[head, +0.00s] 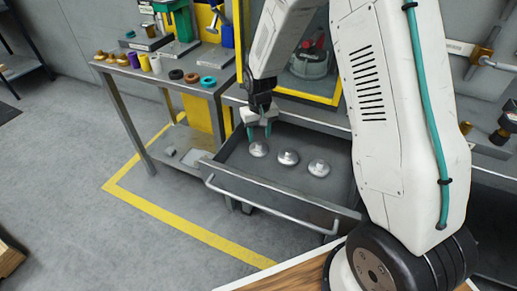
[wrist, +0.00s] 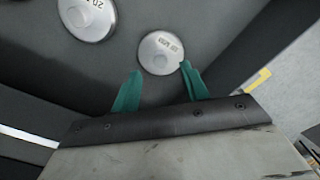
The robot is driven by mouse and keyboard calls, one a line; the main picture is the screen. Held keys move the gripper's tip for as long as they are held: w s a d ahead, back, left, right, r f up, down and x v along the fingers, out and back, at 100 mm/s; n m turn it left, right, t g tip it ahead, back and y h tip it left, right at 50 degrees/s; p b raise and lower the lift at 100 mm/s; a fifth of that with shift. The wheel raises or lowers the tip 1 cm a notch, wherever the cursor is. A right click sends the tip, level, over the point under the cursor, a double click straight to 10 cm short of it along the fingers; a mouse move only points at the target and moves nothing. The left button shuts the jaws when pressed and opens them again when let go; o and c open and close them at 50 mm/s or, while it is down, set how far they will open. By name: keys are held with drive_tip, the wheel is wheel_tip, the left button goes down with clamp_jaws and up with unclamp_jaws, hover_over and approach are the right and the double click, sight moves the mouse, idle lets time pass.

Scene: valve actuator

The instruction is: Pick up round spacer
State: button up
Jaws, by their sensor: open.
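Three round silver metal discs lie in a row in the open grey drawer: a left one (head: 258,149), a middle one (head: 288,157) and a right one (head: 319,168). Which one is the round spacer I cannot tell for sure. My gripper (head: 260,132) points down over the left disc, its teal fingers open and empty. In the wrist view, a marked disc (wrist: 160,53) lies just beyond and between the fingertips (wrist: 161,70). The right fingertip overlaps its edge; whether they touch is unclear. A second marked disc (wrist: 87,19) is cut by the top edge.
The drawer (head: 268,201) has raised walls and a front handle (head: 265,203). A bench (head: 180,87) at left holds several coloured rings and cylinders. A yellow-framed panel (head: 312,98) stands behind the drawer. Drawer floor around the discs is clear.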

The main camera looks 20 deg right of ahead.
sight(259, 144)
wheel_tip(259, 144, down, 4)
drive_tip(key=shift+a+r, duration=0.1)
clamp_jaws()
drive_tip(key=shift+r, duration=0.1)
